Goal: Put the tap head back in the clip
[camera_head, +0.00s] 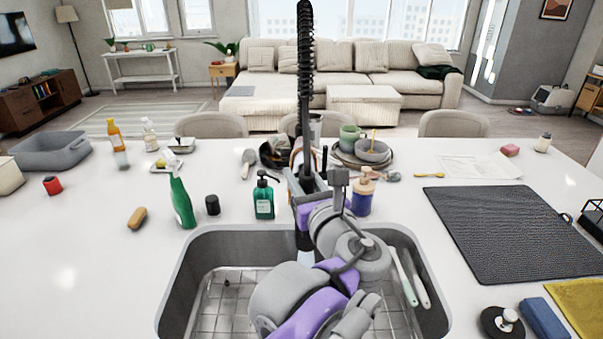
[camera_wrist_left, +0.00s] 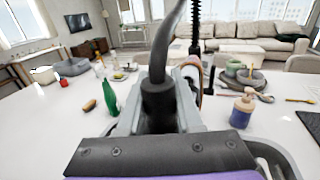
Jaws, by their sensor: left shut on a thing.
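My left gripper (camera_head: 308,178) is over the back edge of the sink (camera_head: 185,262), in front of the tap. It is shut on the dark tap head (camera_wrist_left: 158,102), which stands between the fingers in the left wrist view, with a dark hose curving up from it. The tap's tall black spring (camera_head: 305,70) rises behind the gripper; it also shows in the left wrist view (camera_wrist_left: 195,28). The clip cannot be made out clearly; the gripper and arm cover the tap's lower part in the head view. My right gripper is not in view.
A green spray bottle (camera_head: 181,198), a black cup (camera_head: 212,205) and a teal soap bottle (camera_head: 263,198) stand left of the gripper. An amber-and-blue pump bottle (camera_head: 362,195) stands close on its right. Stacked dishes (camera_head: 365,155) lie behind. A dark mat (camera_head: 500,235) covers the right counter.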

